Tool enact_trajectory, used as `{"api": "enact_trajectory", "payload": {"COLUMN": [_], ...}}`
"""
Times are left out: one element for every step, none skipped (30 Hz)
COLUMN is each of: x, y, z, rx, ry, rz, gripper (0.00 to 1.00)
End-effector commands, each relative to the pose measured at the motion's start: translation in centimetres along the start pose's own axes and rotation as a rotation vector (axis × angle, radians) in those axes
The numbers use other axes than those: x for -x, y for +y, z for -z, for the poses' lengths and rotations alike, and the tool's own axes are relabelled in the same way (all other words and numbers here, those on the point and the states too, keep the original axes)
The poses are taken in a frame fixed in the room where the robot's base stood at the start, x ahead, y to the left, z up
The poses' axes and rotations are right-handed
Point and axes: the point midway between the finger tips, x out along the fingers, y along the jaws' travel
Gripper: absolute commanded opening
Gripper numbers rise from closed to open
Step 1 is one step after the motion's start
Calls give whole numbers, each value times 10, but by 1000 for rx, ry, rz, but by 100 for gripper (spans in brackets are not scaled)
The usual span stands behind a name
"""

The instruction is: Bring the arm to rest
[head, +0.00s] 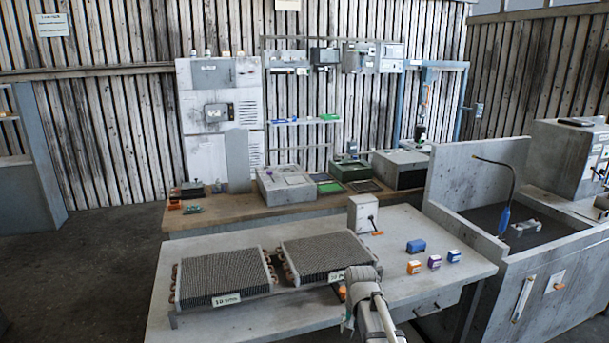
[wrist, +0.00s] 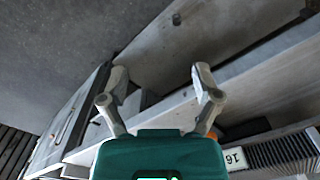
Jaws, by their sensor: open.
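My gripper (wrist: 160,82) is open in the wrist view. Its two pale fingers stand wide apart below the middle of the picture, with nothing between them. The teal gripper body shows at the bottom edge. Behind the fingers are grey bench edges and panels, with dark floor beyond. In the head view my arm (head: 368,305) rises from the bottom edge, in front of the grey bench and next to the right-hand finned coil. I cannot make out the fingers there.
Two finned coils (head: 222,276) (head: 327,257) lie on the grey bench (head: 420,236). A grey box (head: 362,213) stands behind them. Blue (head: 416,246), orange (head: 414,267) and purple (head: 434,261) small boxes sit to the right. A walled grey basin (head: 478,165) stands further right.

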Motion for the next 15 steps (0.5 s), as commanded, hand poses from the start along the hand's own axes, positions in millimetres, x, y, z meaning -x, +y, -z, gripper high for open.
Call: {"api": "enact_trajectory", "payload": {"x": [0, 0, 0, 0, 0, 0, 0, 0, 0, 0, 0, 0, 0, 0, 0], "y": [5, 8, 12, 14, 18, 22, 25, 29, 34, 38, 42, 46, 51, 54, 59], "z": [-7, -12, -17, -21, -25, -31, -36, -41, -48, -54, -60, -68, -74, -80, -86], "rx": [14, 29, 47, 61, 76, 98, 116, 134, 160, 179, 203, 230, 254, 274, 301], "ry": [0, 0, 0, 0, 0, 0, 0, 0, 0, 0, 0, 0, 0, 0, 0], "rz": [0, 0, 0, 0, 0, 0, 0, 0, -1, -1, -1, -1, -1, -1, -1], "gripper": [81, 81, 81, 81, 81, 81, 81, 81, 81, 81, 81, 81, 81, 81, 81]}}
